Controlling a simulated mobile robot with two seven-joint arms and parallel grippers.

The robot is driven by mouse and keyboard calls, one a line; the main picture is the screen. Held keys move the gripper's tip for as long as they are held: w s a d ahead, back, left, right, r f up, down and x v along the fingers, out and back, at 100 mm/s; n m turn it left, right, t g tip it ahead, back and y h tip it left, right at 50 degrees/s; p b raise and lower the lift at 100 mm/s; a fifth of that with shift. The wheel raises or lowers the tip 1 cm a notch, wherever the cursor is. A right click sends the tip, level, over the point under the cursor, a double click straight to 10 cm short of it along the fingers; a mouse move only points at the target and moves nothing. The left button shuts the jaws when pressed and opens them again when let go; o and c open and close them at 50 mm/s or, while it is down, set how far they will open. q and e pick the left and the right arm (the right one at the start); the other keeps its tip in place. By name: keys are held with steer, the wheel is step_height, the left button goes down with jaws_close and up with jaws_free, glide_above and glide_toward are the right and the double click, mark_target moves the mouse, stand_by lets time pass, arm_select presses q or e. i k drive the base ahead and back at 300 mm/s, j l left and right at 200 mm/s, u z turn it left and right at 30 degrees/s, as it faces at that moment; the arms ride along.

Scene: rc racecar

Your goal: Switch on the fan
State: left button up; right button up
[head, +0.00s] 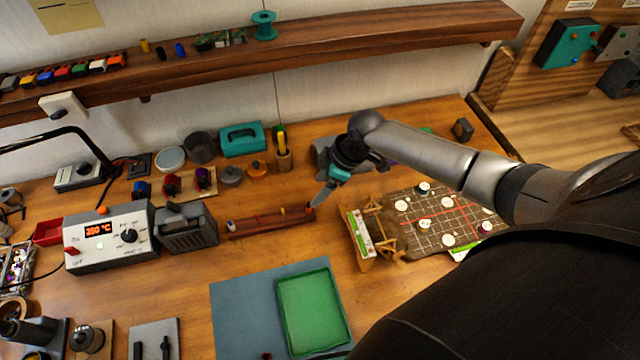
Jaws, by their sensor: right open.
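I cannot make out a clear fan in the head view. A dark grey object (322,146) stands partly hidden behind my right gripper, and I cannot tell whether it is the fan. My right gripper (319,199) reaches in from the right and points down and left over the workbench, at the right end of a long wooden rack (262,224). It holds nothing that I can see; its fingers are small here. I cannot tell whether they touch the rack. No switch shows near them. My left gripper is out of view.
A soldering station (108,238) and a grey box (186,230) stand on the left. A green tray (313,310) lies on a blue mat (238,318) in front. A wooden stand (360,240) and a grid board (440,222) are on the right. A shelf (350,38) runs along the back.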

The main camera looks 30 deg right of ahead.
mark_target(171, 206)
steer(key=k, duration=1.5)
